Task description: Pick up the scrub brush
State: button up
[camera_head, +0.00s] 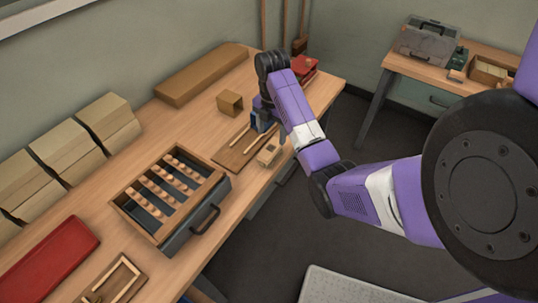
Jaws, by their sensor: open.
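A small light wooden block (267,155), which looks like the scrub brush, lies on the workbench (225,210) near its front edge. It is too small to make out bristles. My gripper (260,129) points down just above and behind it, apart from it as far as I can tell. The jaws are open and hold nothing visible; my wrist and arm partly cover the area. A brown board (228,160) with a thin light stick on it lies just left of the block.
A drawer-like tray (205,222) with rows of wooden pegs sits left of the board. A small box (230,102) and a long box (202,76) stand behind. Several tan stacks (65,155) line the wall. A red case (45,258) lies front left, a red object (303,68) at the far end.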

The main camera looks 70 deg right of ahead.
aim_at(271, 148)
jog(key=shift+a+f+p, duration=0.15)
jog(key=shift+f+p, duration=0.2)
jog(key=shift+f, duration=1.6)
jog(key=shift+a+f+p, duration=0.1)
jog(key=shift+f+p, duration=0.2)
jog(key=shift+f, duration=1.65)
jog(key=shift+c, duration=0.5)
grip_shut()
